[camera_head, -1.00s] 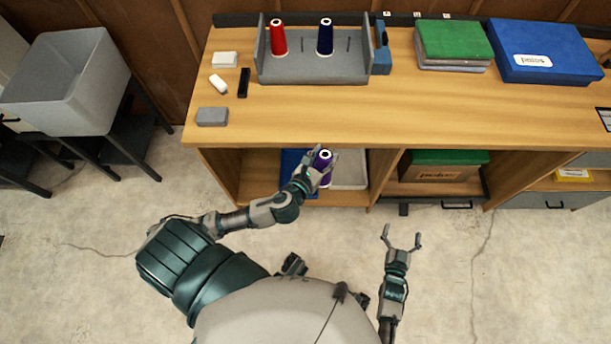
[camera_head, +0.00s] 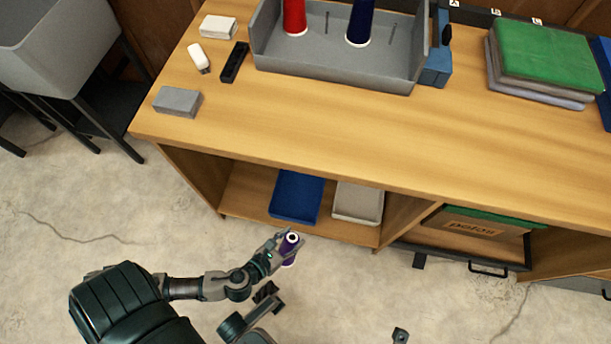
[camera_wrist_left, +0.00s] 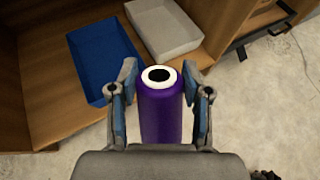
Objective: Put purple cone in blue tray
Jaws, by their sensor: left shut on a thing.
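The purple cone (camera_head: 290,245) is upright in my left gripper (camera_head: 284,243), which is shut on it in front of the shelf opening. In the left wrist view the purple cone (camera_wrist_left: 161,112) stands between the two fingers of the left gripper (camera_wrist_left: 161,100), its white top ring facing the camera. The blue tray (camera_head: 297,196) lies on the low shelf under the table, beyond the cone; it looks empty. The blue tray also shows in the left wrist view (camera_wrist_left: 103,58), ahead and left of the cone. My right gripper is not clearly in view.
A light grey tray (camera_head: 358,203) sits right of the blue tray. The tabletop (camera_head: 300,135) overhangs the shelf. A grey rack (camera_head: 335,72) on it holds a red and a dark blue cone. A drawer (camera_head: 470,250) juts out at right.

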